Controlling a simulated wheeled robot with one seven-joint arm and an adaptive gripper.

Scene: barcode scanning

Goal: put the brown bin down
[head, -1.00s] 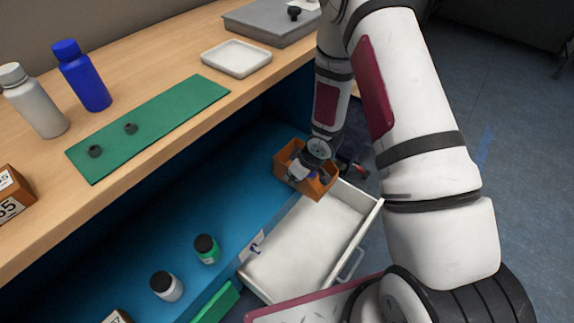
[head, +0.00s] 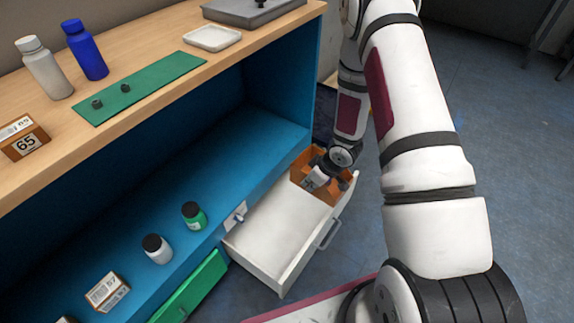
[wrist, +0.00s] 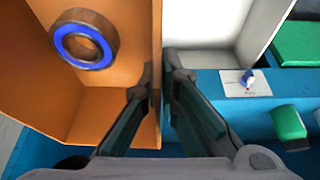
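The brown bin (head: 328,195) is at the far end of the open white drawer (head: 265,225), with its top above the drawer rim. I cannot tell whether its bottom touches the drawer floor. My gripper (head: 321,178) is at the bin and covers part of it. In the wrist view, my gripper (wrist: 162,75) has one finger inside the bin (wrist: 135,45) and one outside, closed on its side wall.
A blue shelf (head: 225,160) runs left of the drawer, holding a green bottle (head: 194,216), a white bottle (head: 157,249) and a box (head: 107,291). The wooden counter (head: 150,55) is above it. The drawer's near part is empty.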

